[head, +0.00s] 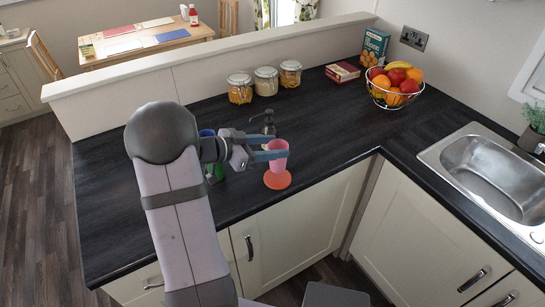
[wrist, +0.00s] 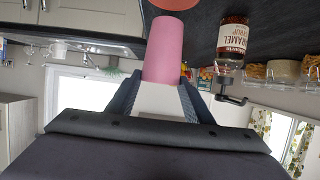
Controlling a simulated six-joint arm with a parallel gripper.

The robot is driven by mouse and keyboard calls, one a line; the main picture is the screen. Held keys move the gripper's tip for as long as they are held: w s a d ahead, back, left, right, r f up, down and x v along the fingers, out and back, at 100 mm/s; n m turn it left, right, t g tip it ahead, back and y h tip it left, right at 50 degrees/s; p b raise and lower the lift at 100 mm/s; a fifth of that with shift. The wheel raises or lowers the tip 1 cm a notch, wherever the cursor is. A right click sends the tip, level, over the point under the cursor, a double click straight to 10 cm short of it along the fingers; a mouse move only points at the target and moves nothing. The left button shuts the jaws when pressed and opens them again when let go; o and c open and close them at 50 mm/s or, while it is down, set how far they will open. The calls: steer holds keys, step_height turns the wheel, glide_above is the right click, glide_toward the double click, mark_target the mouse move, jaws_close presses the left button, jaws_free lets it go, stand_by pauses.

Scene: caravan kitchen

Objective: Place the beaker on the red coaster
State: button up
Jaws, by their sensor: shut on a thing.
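The pink beaker (head: 279,158) is upright between the fingers of my gripper (head: 273,155), which is shut on it. The red coaster (head: 278,182) lies on the dark worktop near its front edge. The beaker's lower end overlaps the coaster in the head view; I cannot tell whether it touches or hangs just above. In the wrist view the beaker (wrist: 164,50) stands out from between my fingers, and an edge of the coaster (wrist: 195,4) shows beyond it.
A caramel syrup bottle with a pump (wrist: 234,38) stands close behind the beaker; its pump (head: 266,118) shows in the head view. A green object (head: 217,171) is partly hidden by my gripper. Jars (head: 265,81), a fruit bowl (head: 396,88) and a sink (head: 490,175) are farther off.

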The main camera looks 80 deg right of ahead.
mark_target(272, 169)
steer(key=shift+f, duration=2)
steer(key=shift+f, duration=0.2)
steer(key=o, duration=1.3)
steer(key=shift+r, duration=0.1)
steer(key=shift+r, duration=0.2)
steer(key=b+v, duration=0.1)
steer(key=v, duration=1.1)
steer(key=shift+b, duration=0.3)
